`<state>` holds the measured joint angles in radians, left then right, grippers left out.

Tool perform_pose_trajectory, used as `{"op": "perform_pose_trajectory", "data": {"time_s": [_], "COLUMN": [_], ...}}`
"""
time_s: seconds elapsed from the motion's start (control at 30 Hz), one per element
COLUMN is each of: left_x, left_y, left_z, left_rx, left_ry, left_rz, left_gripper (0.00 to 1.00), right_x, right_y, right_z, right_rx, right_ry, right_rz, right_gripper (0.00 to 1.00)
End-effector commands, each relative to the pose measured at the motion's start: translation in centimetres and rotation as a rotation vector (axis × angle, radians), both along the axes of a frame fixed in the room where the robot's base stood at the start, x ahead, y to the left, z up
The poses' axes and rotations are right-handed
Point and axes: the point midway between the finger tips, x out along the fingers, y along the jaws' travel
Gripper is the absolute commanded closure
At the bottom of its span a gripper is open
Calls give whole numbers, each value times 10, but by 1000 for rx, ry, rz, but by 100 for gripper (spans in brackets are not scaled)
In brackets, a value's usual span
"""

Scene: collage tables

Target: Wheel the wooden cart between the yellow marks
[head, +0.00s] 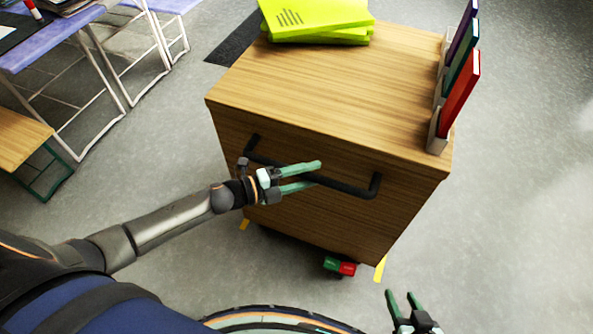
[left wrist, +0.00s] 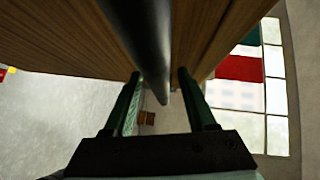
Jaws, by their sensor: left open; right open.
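The wooden cart (head: 325,85) stands upright in front of me in the head view. A black bar handle (head: 345,187) runs across its near face. My left gripper (head: 317,175) is open at the handle. In the left wrist view the dark bar (left wrist: 150,40) runs between the open fingers (left wrist: 159,75), which are not closed on it. My right gripper (head: 400,294) is open and empty, low and to the right of the cart.
Bright green-yellow folders or books (head: 315,20) lie on the cart top, and upright books (head: 461,92) stand along its right edge. A green and red piece (head: 339,266) shows under the near edge. Tables (head: 52,42) and a wooden bench (head: 20,140) stand left. Floor at right is clear.

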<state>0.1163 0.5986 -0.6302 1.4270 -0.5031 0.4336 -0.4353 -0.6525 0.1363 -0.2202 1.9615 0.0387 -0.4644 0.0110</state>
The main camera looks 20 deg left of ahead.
Motion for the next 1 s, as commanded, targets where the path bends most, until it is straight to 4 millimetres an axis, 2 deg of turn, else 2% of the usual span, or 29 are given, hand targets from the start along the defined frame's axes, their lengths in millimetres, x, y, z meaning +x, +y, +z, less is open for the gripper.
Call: {"op": "perform_pose_trajectory", "data": {"time_s": [0.6, 0.8, 1.0], "left_x": [-72, -81, -82], "left_y": [78, 88, 90], "left_z": [14, 17, 17], "left_rx": [2, 0, 0], "left_ry": [3, 1, 0], "left_rz": [0, -1, 0], "left_gripper": [43, 43, 43], "right_x": [1, 1, 0], "right_y": [0, 0, -1], "right_z": [2, 2, 1], "right_rx": [0, 0, -1], "right_ry": [-4, -4, -1], "right_rz": [-1, -1, -2], "right_gripper": [50, 50, 50]}}
